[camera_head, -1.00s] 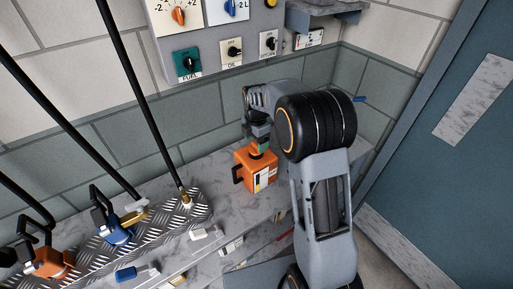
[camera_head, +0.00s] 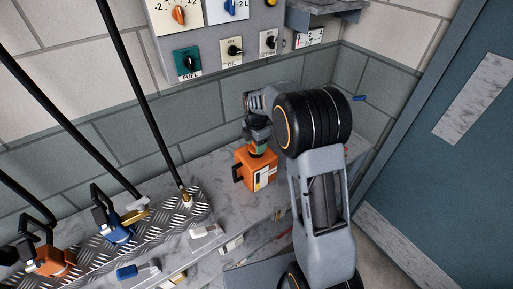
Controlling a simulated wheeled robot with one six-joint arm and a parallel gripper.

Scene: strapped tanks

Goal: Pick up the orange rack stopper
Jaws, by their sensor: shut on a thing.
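An orange canister (camera_head: 259,176) with a black handle and a white label stands upright on the grey shelf. I cannot tell whether the stopper is clear of the neck. My wrist and arm hide the space to the right.
A wall panel with knobs (camera_head: 187,62) hangs above. On the left, a blue canister (camera_head: 117,231) and another orange canister (camera_head: 50,262) stand on a tread plate (camera_head: 165,222) below black hoses. A blue-handled item (camera_head: 127,272) lies in front. A door (camera_head: 455,150) is at right.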

